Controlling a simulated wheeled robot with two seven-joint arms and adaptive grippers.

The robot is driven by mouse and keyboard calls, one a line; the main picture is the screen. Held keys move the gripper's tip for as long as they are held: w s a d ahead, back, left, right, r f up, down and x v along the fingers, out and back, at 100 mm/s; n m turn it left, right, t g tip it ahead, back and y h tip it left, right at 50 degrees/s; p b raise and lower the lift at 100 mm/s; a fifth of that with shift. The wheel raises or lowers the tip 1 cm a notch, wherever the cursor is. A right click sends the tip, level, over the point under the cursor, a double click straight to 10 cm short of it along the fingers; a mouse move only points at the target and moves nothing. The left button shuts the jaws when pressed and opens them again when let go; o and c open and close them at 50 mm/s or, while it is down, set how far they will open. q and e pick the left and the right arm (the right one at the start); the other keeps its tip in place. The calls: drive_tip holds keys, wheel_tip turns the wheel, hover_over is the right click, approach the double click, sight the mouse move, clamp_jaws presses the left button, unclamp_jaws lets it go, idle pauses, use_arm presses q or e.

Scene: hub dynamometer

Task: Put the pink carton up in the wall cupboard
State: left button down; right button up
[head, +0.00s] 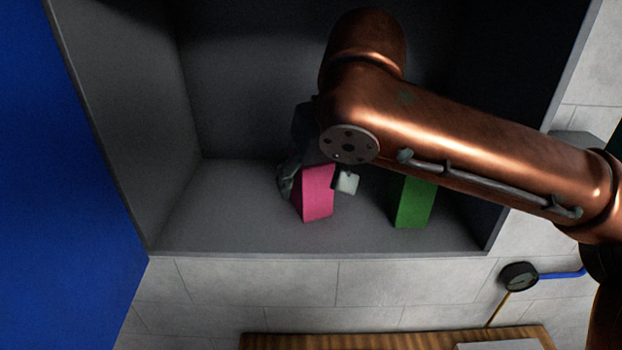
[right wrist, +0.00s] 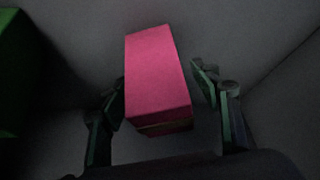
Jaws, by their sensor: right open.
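The pink carton (head: 318,194) stands upright on the floor of the grey wall cupboard (head: 235,215), left of its middle. My right gripper (head: 318,183) reaches into the cupboard, with one finger on each side of the carton. In the right wrist view the carton (right wrist: 157,75) is between the two open fingers of the gripper (right wrist: 160,95). A gap shows on the right side; on the left the finger is very close, and I cannot tell whether it touches. My arm hides the carton's top in the head view. My left gripper is not in view.
A green box (head: 413,203) stands in the cupboard to the right of the carton, partly behind my arm; it also shows in the right wrist view (right wrist: 14,70). A blue door panel (head: 60,190) is at the left. The cupboard floor left of the carton is clear.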

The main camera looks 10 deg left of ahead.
sight(316, 167)
drive_tip(key=shift+s+d+r, duration=0.15)
drive_tip(key=shift+s+r, duration=0.05)
drive_tip(key=shift+r, duration=0.4)
drive_tip(key=v, duration=0.1)
drive_tip(key=b+v, duration=0.1)
drive_tip(key=v, duration=0.1)
drive_tip(key=shift+s+r, duration=0.2)
drive_tip(key=shift+s, duration=0.2)
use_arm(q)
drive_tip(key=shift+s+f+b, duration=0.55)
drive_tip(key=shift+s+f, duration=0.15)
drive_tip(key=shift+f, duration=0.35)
use_arm(e)
drive_tip(key=v, duration=0.7)
drive_tip(key=shift+w+d+r, duration=0.1)
drive_tip(key=shift+r, duration=0.05)
